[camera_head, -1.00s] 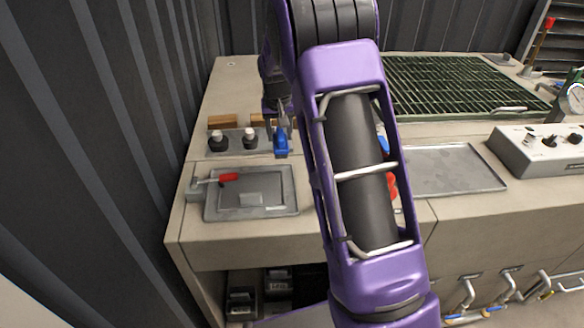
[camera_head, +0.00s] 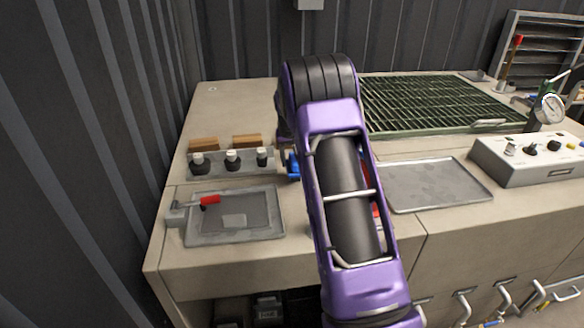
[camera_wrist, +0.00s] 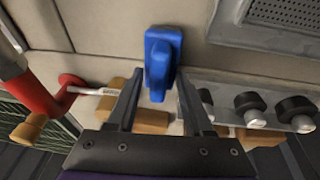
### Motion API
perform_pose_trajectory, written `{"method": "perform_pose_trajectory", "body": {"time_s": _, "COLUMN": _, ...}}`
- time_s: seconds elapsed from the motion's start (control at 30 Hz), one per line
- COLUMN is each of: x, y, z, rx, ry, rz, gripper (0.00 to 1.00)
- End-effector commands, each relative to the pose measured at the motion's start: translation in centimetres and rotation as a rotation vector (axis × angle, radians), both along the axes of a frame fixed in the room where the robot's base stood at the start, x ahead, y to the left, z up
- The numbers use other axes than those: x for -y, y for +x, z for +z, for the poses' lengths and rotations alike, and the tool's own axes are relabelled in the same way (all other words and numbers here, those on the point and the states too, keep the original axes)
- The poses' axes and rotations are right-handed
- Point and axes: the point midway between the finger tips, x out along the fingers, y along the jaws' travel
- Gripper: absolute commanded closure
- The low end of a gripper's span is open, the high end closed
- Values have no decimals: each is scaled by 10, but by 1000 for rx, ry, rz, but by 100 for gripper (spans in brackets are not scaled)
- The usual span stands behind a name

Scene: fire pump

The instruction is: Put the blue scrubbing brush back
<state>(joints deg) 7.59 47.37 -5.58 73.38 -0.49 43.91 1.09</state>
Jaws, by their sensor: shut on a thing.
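The blue scrubbing brush (camera_wrist: 160,62) shows between the fingers of my gripper (camera_wrist: 160,105) in the wrist view. My gripper is shut on it. My arm hides the fingers and most of the brush there. The exact gap between the brush and the worktop cannot be told.
Two wooden blocks (camera_head: 204,145) lie behind the rack. A bare metal tray (camera_head: 436,184) lies right of my arm. A red curved part with a brass end (camera_wrist: 36,122) shows in the wrist view.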

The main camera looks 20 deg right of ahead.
Motion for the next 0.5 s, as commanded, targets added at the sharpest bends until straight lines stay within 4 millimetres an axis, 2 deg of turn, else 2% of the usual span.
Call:
{"method": "perform_pose_trajectory", "body": {"time_s": 0.03, "x": 0, "y": 0, "z": -11, "rx": -3, "ry": 1, "rz": 0, "gripper": 100}}
{"method": "perform_pose_trajectory", "body": {"time_s": 0.13, "x": 0, "y": 0, "z": -25, "rx": -2, "ry": 0, "rz": 0, "gripper": 100}}
{"method": "perform_pose_trajectory", "body": {"time_s": 0.5, "x": 0, "y": 0, "z": -30, "rx": 1, "ry": 0, "rz": 0, "gripper": 100}}
